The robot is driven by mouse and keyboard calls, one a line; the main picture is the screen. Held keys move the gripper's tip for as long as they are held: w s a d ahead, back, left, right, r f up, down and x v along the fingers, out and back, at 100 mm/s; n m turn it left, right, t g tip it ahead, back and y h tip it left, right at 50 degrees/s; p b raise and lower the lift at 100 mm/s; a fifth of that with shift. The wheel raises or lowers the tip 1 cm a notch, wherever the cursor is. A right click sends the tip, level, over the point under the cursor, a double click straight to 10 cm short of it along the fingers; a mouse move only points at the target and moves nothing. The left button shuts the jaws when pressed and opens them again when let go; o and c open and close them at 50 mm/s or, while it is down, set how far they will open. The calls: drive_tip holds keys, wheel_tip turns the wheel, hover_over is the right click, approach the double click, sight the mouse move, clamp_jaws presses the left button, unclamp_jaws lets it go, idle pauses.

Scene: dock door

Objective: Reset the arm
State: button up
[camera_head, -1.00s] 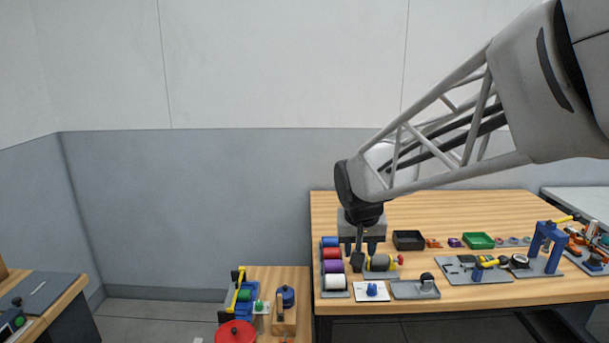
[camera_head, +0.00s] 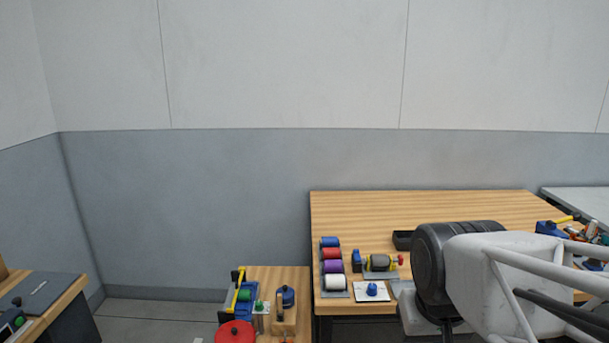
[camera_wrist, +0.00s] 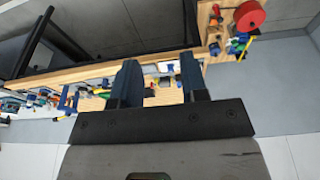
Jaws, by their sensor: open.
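My gripper (camera_wrist: 159,80) is open in the wrist view. Its two dark fingers are apart, and I see nothing held between them. Beyond the fingers, the wooden workbench (camera_wrist: 155,97) and part of the floor show. In the head view, my arm reaches in from the lower right and its dark wrist joint covers the front right of the workbench (camera_head: 430,203). The gripper's fingers cannot be made out in that view.
Several coloured spools, including a red spool (camera_head: 331,253), stand at the bench's left end. A black tray (camera_head: 402,240) is partly hidden by my arm. A lower side table holds a red disc (camera_head: 236,332). The bench's back is clear.

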drive_tip(key=shift+s+d+f, duration=0.1)
drive_tip(key=shift+s+f, duration=0.15)
drive_tip(key=shift+s, duration=0.6)
drive_tip(key=shift+s+d+f, duration=0.1)
drive_tip(key=shift+s+f, duration=0.15)
drive_tip(key=shift+s, duration=0.55)
drive_tip(key=shift+o, duration=0.4)
idle(1.3)
